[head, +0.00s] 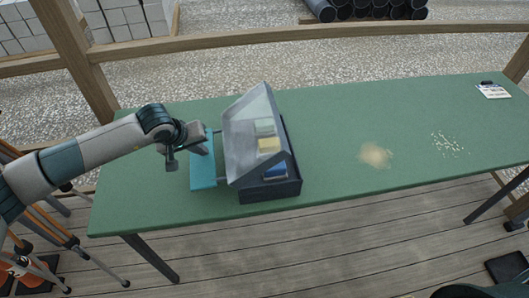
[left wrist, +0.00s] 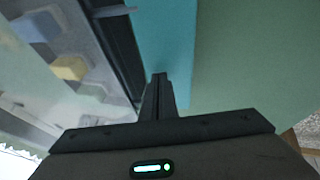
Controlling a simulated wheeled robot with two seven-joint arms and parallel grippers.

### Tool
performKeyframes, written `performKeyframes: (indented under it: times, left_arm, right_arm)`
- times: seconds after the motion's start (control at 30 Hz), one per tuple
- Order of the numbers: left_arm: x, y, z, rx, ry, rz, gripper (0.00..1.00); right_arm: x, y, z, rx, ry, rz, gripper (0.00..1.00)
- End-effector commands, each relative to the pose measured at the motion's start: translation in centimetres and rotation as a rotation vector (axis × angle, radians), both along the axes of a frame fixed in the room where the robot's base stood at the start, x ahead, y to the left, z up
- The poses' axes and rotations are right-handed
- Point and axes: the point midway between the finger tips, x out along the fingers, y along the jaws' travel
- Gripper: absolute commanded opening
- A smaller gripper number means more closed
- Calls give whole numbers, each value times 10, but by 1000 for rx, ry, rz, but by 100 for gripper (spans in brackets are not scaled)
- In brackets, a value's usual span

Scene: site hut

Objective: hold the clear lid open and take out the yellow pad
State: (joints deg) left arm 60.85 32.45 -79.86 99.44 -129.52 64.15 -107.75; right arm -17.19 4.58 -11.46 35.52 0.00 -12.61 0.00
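A dark box (head: 270,193) with a clear lid (head: 243,140) stands on the green table. My left gripper (head: 206,139) is left of the box, near the lid's low edge. Its fingers (left wrist: 160,82) are together with nothing seen between them. My right gripper is out of view.
A flat teal board (head: 202,175) is left of the box, below my gripper. A sandy patch (head: 375,155), scattered pale bits (head: 446,144) and a card (head: 492,91) lie on the table (head: 330,110). Free table surface extends right of the box.

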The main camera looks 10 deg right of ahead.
Motion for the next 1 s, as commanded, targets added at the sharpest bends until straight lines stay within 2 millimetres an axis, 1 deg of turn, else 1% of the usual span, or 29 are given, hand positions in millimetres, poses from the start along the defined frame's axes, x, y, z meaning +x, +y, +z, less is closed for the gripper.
performKeyframes:
  times: [0.57,0.8,0.9,1.0]
  left_arm:
    - [-1,0,-29,0,1,0,0]
    - [0,0,-29,0,0,0,0]
    - [0,0,-29,0,0,0,0]
    - [0,0,-29,0,0,0,0]
  right_arm:
    - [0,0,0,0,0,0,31]
    - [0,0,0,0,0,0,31]
    - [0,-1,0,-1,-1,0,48]
    - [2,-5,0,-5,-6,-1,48]
